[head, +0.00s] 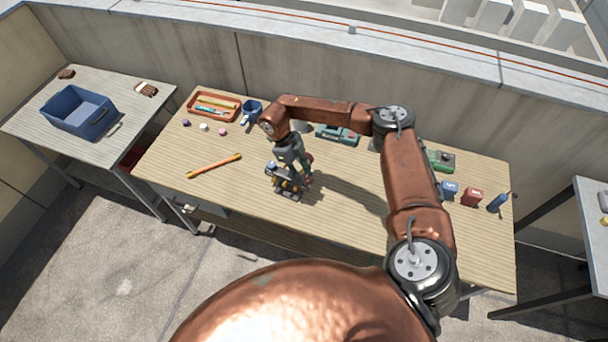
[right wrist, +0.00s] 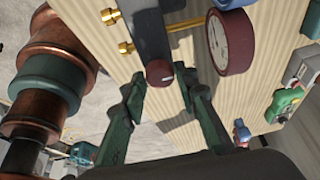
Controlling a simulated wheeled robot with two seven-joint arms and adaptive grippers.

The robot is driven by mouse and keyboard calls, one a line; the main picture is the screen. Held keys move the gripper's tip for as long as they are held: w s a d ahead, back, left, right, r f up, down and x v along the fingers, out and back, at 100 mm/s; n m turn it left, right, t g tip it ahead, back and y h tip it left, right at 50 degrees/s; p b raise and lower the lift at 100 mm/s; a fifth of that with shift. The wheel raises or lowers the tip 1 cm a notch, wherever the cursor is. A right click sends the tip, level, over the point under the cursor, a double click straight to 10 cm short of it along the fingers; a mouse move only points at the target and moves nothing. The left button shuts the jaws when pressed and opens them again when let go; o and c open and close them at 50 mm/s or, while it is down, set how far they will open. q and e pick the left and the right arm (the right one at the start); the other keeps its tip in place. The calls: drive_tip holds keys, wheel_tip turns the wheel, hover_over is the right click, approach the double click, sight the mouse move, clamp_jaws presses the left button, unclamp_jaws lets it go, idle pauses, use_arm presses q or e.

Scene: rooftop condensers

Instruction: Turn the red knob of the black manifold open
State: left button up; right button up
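The black manifold (head: 287,187) stands on the wooden table, left of its middle. In the right wrist view its dark body (right wrist: 150,30) carries a red knob (right wrist: 160,73) with a pale mark on its face. My right gripper (head: 297,161) is over the manifold in the head view. In the right wrist view its green fingertips (right wrist: 159,78) are apart, one on each side of the red knob, with narrow gaps that look clear of it. Whether the knob lies fully between the tips in depth is hard to tell. My left gripper is in neither view.
A dark red-rimmed gauge (right wrist: 232,42) and a blue part (right wrist: 233,3) sit right of the knob; brass fittings (right wrist: 126,47) sit left. An orange rod (head: 214,166), a red tray (head: 214,106) and a green power tool (head: 337,135) lie on the table. The front left is clear.

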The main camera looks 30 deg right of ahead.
drive_tip(key=o, duration=0.3)
drive_tip(key=shift+r, duration=0.15)
drive_tip(key=v, duration=1.1)
drive_tip(key=shift+w+a+r, duration=0.2)
drive_tip(key=shift+r, duration=0.1)
drive_tip(key=shift+f, duration=0.1)
